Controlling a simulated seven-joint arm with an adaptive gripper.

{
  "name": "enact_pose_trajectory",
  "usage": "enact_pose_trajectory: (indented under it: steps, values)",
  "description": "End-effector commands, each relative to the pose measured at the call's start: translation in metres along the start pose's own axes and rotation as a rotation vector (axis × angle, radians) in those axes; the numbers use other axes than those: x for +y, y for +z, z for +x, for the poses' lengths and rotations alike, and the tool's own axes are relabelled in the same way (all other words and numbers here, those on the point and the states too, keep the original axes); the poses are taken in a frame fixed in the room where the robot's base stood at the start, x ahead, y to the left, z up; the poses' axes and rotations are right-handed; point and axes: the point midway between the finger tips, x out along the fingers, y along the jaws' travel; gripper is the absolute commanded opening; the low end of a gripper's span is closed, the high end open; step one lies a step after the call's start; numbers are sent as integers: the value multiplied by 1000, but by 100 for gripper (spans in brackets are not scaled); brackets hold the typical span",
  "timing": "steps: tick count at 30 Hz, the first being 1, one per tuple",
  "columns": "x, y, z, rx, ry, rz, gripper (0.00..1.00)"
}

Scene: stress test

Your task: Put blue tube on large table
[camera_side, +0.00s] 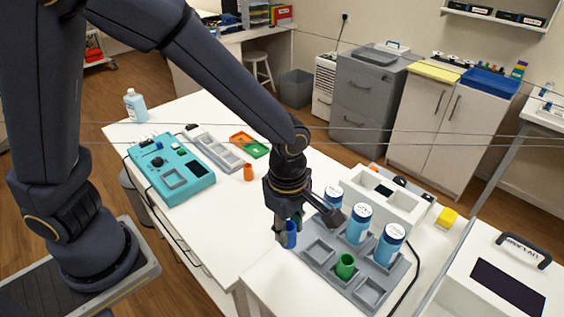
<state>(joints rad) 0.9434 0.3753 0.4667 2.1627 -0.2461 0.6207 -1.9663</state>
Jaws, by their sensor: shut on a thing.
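My gripper (283,226) points down near the left edge of the grey rack. It is shut on the blue tube (290,238), which is partly hidden by the fingers. The tube looks upright; I cannot tell whether its bottom touches anything. The large white table (217,222) spreads to the left of and behind my gripper. An orange tube (248,172) stands on this table, apart from my gripper.
The grey rack (320,251) holds several blue bottles with white caps (390,243) and a green tube (345,266); some of its wells are empty. A teal device (172,171) and orange and green trays (256,150) sit on the large table. Its near-middle surface is clear.

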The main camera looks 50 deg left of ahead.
Motion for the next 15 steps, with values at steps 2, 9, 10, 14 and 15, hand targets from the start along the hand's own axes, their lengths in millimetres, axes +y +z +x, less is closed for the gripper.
enact_pose_trajectory:
  steps: [2,9,10,14,15]
  values:
    - [10,-38,18,16,-4,-192,8]
    - [17,-124,46,25,-1,-543,8]
    - [16,-130,47,25,-1,-560,8]
    - [15,-144,57,27,-1,-590,8]
    - [15,-145,64,28,-2,-592,8]
